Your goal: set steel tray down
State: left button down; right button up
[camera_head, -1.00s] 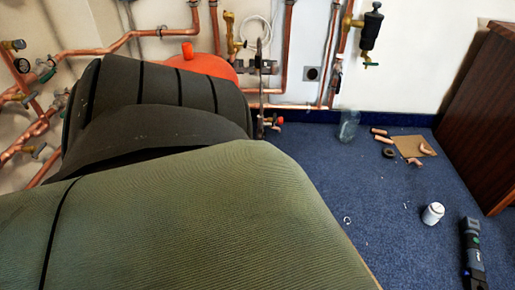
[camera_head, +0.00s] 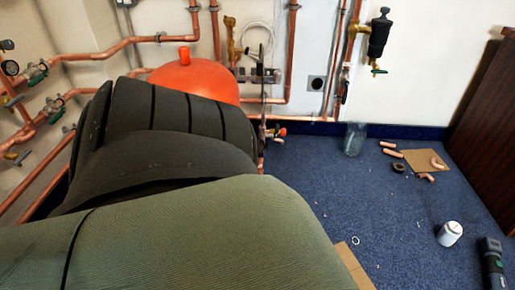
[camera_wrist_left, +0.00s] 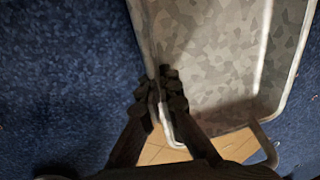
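In the left wrist view, the steel tray (camera_wrist_left: 215,55) shows a mottled grey galvanised inside and a raised pale rim. My left gripper (camera_wrist_left: 166,80) is at the tray's near left rim, with dark fingers on either side of that rim and close together. It looks shut on the rim. Part of the tray runs out of the top of the picture. A tan board (camera_wrist_left: 165,150) lies below the tray's near end; whether they touch is unclear. The tray and both grippers are not visible in the head view.
A large green rounded surface (camera_head: 190,240) and a dark ribbed one (camera_head: 160,120) block much of the head view. Copper pipes (camera_head: 289,55) and a red vessel (camera_head: 195,78) are behind.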

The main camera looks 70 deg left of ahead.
pick_arm(q)
jog(key=shift+f, duration=0.1)
jog(key=shift+a+f, duration=0.1)
jog(key=c, duration=1.7)
grip_release()
